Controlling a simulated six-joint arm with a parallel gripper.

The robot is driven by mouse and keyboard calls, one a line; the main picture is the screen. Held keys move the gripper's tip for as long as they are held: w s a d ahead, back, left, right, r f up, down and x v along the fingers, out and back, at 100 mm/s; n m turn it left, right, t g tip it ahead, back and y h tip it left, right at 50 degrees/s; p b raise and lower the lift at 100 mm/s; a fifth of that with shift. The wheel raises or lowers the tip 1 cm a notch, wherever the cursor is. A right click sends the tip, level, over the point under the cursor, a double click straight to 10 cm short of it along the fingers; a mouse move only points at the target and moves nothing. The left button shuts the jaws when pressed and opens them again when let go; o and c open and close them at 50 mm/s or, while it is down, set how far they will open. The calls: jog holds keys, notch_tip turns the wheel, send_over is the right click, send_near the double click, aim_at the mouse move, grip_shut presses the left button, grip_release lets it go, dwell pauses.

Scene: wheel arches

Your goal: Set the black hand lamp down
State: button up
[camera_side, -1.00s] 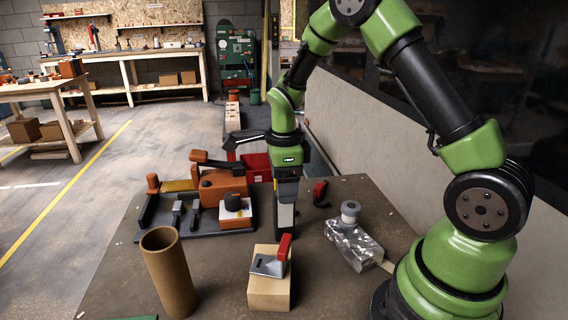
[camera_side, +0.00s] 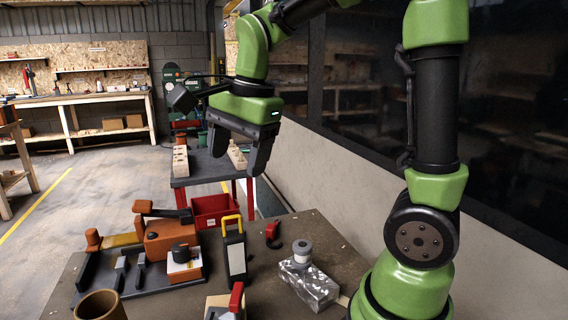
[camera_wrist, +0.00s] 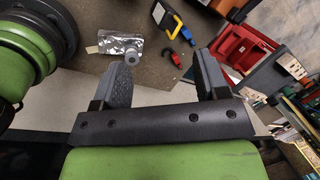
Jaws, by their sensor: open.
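The black hand lamp (camera_side: 236,258) stands upright on the brown table, its yellow handle on top and its pale panel facing the side camera. It also shows at the top of the wrist view (camera_wrist: 172,24). My gripper (camera_side: 240,150) is raised well above the lamp, apart from it. In the wrist view my gripper (camera_wrist: 162,70) has its two fingers wide apart with nothing between them.
A silver-wrapped block with a grey roll (camera_side: 308,287) lies right of the lamp, and a red-and-black item (camera_side: 272,232) lies behind. A brown tube (camera_side: 100,305) and a red bin (camera_side: 213,211) are nearby.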

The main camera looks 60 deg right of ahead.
jog(key=s+a+r+n+t+y, duration=0.1)
jog(key=s+a+n+t, duration=0.3)
jog(key=s+n, duration=0.7)
jog(key=shift+s+a+r+n+t+y, duration=0.35)
jog(key=shift+a+n, duration=0.2)
jog(key=shift+n, duration=1.45)
